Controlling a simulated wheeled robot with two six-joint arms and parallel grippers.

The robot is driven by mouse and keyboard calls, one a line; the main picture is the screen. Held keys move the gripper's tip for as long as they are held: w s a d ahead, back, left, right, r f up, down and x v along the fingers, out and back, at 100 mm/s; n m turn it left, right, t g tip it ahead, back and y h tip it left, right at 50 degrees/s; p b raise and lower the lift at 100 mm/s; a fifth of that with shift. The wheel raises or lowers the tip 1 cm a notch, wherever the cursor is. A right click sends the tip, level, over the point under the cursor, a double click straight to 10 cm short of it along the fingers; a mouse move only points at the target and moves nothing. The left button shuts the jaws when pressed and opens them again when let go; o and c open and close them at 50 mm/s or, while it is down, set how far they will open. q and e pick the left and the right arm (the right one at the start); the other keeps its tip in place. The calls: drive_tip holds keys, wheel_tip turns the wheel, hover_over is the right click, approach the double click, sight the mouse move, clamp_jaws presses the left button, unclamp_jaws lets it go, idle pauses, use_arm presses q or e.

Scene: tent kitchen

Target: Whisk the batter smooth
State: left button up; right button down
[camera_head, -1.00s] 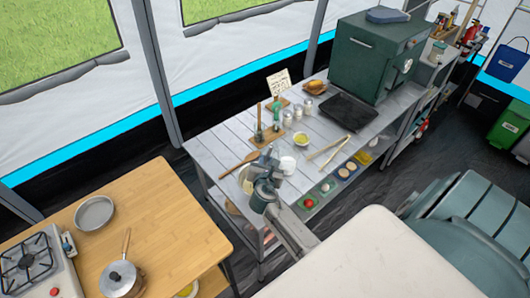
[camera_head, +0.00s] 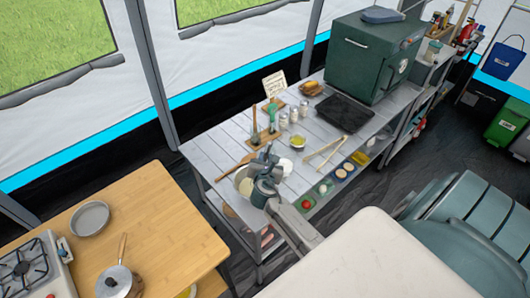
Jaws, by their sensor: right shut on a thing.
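A pale round bowl (camera_head: 242,186) stands near the front left corner of the grey slatted bench, partly hidden by my arm; something pale yellowish shows in it. My right gripper (camera_head: 265,160) is over the right side of the bowl, its arm reaching in from the lower right. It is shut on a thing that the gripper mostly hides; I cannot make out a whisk. A wooden spoon (camera_head: 238,166) lies by the bowl's far rim. The batter's smoothness is too small to tell. My left gripper is not in view.
A small white cup (camera_head: 286,166) stands just right of the gripper. Behind are a wooden utensil stand (camera_head: 258,138), several jars and a small yellow-filled bowl (camera_head: 298,142). Wooden tongs (camera_head: 323,152) lie farther right, near a black tray (camera_head: 346,113). A wooden table (camera_head: 160,220) stands at lower left.

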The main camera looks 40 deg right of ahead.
drive_tip(key=shift+a, duration=0.65)
drive_tip(key=shift+s+a+r, duration=0.15)
drive_tip(key=shift+s, duration=0.05)
drive_tip(key=shift+d, duration=0.2)
drive_tip(key=shift+w+d+r, duration=0.1)
drive_tip(key=shift+d+r, duration=0.1)
drive_tip(key=shift+r, duration=0.4)
drive_tip(key=shift+d+r, duration=0.2)
drive_tip(key=shift+r, duration=0.4)
wheel_tip(320, 180, up, 6)
drive_tip(key=d, duration=0.2)
drive_tip(key=shift+d, duration=0.3)
drive_tip(key=shift+w, duration=0.1)
